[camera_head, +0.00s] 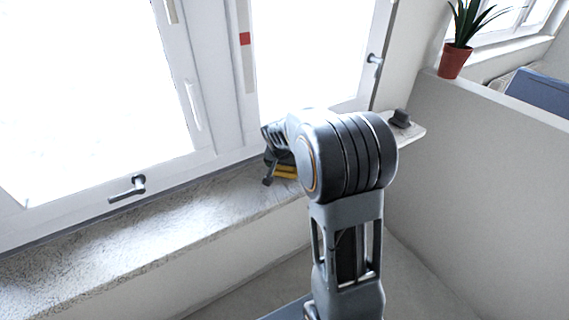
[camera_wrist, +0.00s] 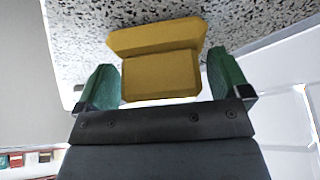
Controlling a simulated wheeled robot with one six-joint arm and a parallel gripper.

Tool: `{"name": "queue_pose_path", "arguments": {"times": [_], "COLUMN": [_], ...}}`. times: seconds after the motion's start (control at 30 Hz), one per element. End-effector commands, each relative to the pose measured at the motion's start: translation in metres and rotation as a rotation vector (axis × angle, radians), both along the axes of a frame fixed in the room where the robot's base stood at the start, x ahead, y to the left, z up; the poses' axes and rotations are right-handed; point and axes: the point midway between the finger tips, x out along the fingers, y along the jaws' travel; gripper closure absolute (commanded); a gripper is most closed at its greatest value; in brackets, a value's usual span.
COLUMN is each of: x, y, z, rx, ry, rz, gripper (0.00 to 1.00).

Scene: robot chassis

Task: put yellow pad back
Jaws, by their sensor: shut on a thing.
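The yellow pad (camera_head: 285,172) shows in the head view at the window sill, partly hidden behind my arm and gripper. In the wrist view the yellow pad (camera_wrist: 160,76) is a blocky, two-part yellow piece between the two green fingertips. My gripper (camera_head: 270,160) is shut on it, and it also shows in the wrist view (camera_wrist: 163,82). The speckled stone sill (camera_head: 150,225) lies behind the pad in the wrist view (camera_wrist: 255,18). I cannot tell whether the pad touches the sill.
White window frames with a handle (camera_head: 128,188) stand along the sill. A small dark object (camera_head: 400,119) sits on a pale ledge right of my arm. A potted plant (camera_head: 454,60) stands on a white partition (camera_head: 480,150) at the right. The sill's left part is clear.

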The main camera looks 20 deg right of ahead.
Motion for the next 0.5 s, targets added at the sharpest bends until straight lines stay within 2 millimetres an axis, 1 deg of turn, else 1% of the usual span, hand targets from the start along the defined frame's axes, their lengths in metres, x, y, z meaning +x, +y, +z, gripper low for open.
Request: {"name": "queue_pose_path", "arguments": {"times": [0.07,0.1,0.13,0.17,0.37,0.5], "x": [0.0001,0.0000,0.0000,0.0000,0.0000,-0.0010], "y": [-0.0001,0.0000,0.0000,0.0000,0.0000,0.0012], "z": [-0.0026,-0.0029,-0.0019,-0.0017,-0.0012,0.0058], "rx": [0.000,0.000,0.000,0.000,0.000,-0.001], "ry": [0.000,0.000,0.000,0.000,0.000,-0.002], "rz": [0.000,0.000,0.000,0.000,0.000,0.000], "gripper": [0.27,0.04,0.01,0.00,0.00,0.00]}}
